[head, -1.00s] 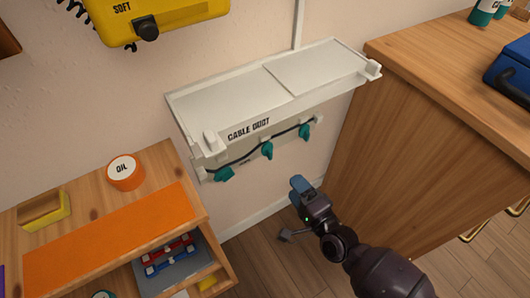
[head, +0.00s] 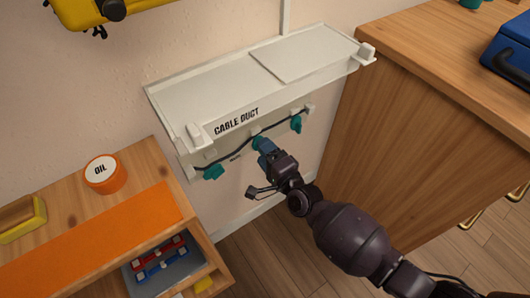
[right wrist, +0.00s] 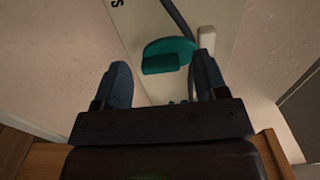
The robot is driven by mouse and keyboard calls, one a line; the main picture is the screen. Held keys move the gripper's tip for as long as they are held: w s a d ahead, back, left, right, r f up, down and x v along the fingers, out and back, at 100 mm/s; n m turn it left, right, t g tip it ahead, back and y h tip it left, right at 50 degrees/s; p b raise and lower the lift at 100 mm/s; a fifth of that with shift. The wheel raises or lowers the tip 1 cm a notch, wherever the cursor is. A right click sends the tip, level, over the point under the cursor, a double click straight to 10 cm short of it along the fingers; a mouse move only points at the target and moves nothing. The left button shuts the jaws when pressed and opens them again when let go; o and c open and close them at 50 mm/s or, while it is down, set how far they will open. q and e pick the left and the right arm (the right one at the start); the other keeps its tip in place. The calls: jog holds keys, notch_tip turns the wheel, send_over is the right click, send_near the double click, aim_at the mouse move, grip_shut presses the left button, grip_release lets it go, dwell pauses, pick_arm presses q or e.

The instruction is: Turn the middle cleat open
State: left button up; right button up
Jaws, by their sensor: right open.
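The white cable duct (head: 250,95) is on the wall, with a dark cable and three teal cleats along its front. The middle cleat (head: 257,142) is partly hidden behind my right gripper (head: 264,147) in the head view. The left cleat (head: 213,172) and right cleat (head: 296,124) stand clear of it. In the right wrist view a teal cleat (right wrist: 168,55) lies ahead, between and just beyond the blue fingertips of my right gripper (right wrist: 163,80). The jaws are apart, and I see no grip on the cleat. My left gripper is not in view.
A wooden cabinet (head: 420,130) stands close on the right, with a blue case (head: 510,55) on top. A yellow box (head: 110,10) hangs above.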

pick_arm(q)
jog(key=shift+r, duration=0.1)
pick_arm(e)
jog(key=shift+w, duration=0.1)
jog(key=shift+c, duration=0.5)
jog(key=c, duration=0.8)
pick_arm(q)
jog(key=p, duration=0.2)
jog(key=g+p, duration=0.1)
jog(key=p, duration=0.1)
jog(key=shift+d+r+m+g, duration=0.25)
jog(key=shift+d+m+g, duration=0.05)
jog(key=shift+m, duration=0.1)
pick_arm(e)
jog(key=n, duration=2.3)
jog(key=shift+a+f+n, duration=0.15)
jog(key=shift+f+n, duration=0.05)
jog(key=shift+n, duration=0.1)
